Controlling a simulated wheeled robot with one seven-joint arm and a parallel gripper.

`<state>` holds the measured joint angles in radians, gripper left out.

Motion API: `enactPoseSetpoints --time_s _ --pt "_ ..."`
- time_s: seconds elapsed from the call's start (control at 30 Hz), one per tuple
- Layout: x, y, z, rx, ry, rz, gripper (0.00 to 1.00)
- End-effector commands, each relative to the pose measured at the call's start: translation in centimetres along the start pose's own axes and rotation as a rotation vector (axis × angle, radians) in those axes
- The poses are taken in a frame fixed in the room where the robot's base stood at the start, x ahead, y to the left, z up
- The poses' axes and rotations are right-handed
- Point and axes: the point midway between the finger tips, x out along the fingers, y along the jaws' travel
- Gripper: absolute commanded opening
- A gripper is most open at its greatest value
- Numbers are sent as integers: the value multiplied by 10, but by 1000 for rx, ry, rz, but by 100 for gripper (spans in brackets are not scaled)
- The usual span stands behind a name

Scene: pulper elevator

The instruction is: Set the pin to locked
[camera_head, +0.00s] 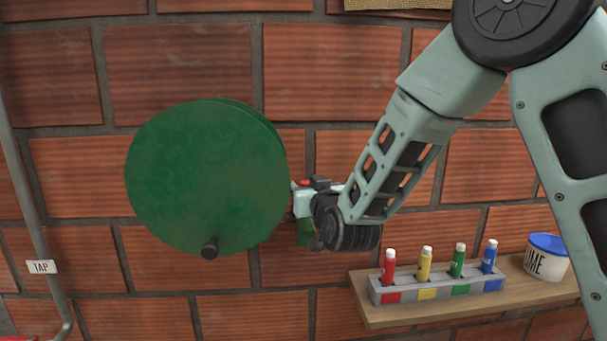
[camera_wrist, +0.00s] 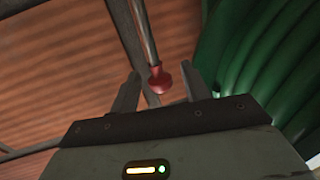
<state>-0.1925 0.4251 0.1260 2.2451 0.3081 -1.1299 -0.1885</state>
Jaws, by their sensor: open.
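A red knob (camera_wrist: 160,80) on a thin metal rod (camera_wrist: 145,30), which looks like the pin, shows in the wrist view. The knob appears between the two fingers of my gripper (camera_wrist: 160,90), which stand apart with visible gaps on both sides. How deep it sits between them I cannot tell. In the head view my gripper (camera_head: 299,200) is at the right edge of the green wheel (camera_head: 205,180); its fingertips are hard to make out there. A small red spot (camera_head: 304,183) shows beside it; I cannot tell whether it is the knob. The pin's locked mark is not visible.
The wheel has a dark handle (camera_head: 210,248) at its lower front. Its ribbed green side (camera_wrist: 245,60) is close on the right in the wrist view. A wooden shelf (camera_head: 420,312) at lower right holds several coloured tubes and a lime tub (camera_head: 546,262). A pipe (camera_head: 35,220) runs down the left wall.

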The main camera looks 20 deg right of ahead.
Motion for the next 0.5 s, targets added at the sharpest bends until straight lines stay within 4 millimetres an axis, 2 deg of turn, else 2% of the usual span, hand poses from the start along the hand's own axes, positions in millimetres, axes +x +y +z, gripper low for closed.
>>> enactPoseSetpoints --time_s 0.1,0.2,0.5 --pt "15 0 -2 1 -1 1 47" --pt "21 0 -1 0 -1 1 47" --pt "24 0 0 0 0 0 47"
